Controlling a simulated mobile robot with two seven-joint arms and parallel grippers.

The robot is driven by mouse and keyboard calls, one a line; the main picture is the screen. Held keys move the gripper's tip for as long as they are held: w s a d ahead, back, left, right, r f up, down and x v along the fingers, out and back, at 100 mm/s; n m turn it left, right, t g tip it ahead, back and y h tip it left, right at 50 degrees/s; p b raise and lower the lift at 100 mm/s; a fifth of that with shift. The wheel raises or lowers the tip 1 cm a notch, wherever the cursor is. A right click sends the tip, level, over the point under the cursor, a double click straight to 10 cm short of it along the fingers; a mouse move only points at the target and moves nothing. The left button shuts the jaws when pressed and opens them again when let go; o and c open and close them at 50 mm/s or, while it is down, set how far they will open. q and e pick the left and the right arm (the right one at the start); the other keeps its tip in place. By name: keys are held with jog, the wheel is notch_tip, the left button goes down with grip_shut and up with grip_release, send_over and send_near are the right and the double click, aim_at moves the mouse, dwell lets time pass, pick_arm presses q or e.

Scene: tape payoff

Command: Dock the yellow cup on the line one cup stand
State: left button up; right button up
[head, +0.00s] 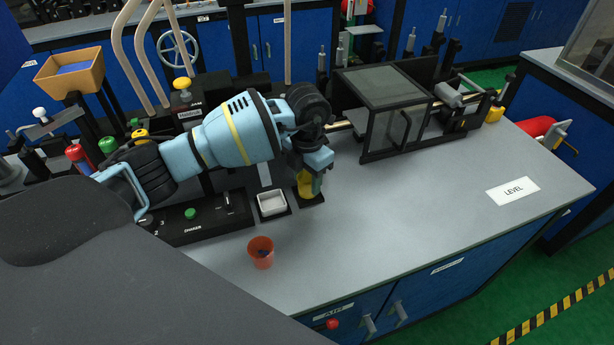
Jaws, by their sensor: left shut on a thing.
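The yellow cup (304,182) is near the middle of the head view, partly hidden by my left gripper (312,184). My left gripper comes down from above and is shut on the cup. The cup is right over or on a small dark base (311,201) on the grey bench; I cannot tell whether it touches it. I cannot tell for sure that this base is the line one cup stand. My right gripper is out of view.
An orange cup (261,254) stands in front on the bench (400,215). A white square tray (271,204) is just left of the yellow cup, beside a black shaker panel (190,225). A black-framed glass box (383,100) stands behind right. The bench's right side is clear around a LEVEL label (513,191).

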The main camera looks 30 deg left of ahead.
pick_arm(q)
jog(key=shift+f, duration=0.65)
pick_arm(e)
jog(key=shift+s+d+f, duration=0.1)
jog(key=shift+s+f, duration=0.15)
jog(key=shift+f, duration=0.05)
pick_arm(q)
jog(key=o, duration=0.7)
jog(key=shift+c, duration=0.2)
jog(key=shift+r, duration=0.1)
jog(key=shift+r+p, duration=0.55)
jog(key=shift+r, duration=1.2)
notch_tip(320, 180, up, 8)
jog(key=p, duration=0.2)
jog(key=shift+f+p, duration=0.25)
jog(key=shift+p, duration=0.05)
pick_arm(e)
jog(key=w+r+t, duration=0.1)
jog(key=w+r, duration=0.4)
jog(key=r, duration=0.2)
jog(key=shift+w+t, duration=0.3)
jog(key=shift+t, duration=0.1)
pick_arm(q)
jog(key=shift+s+f, duration=0.1)
jog(key=shift+f, duration=0.05)
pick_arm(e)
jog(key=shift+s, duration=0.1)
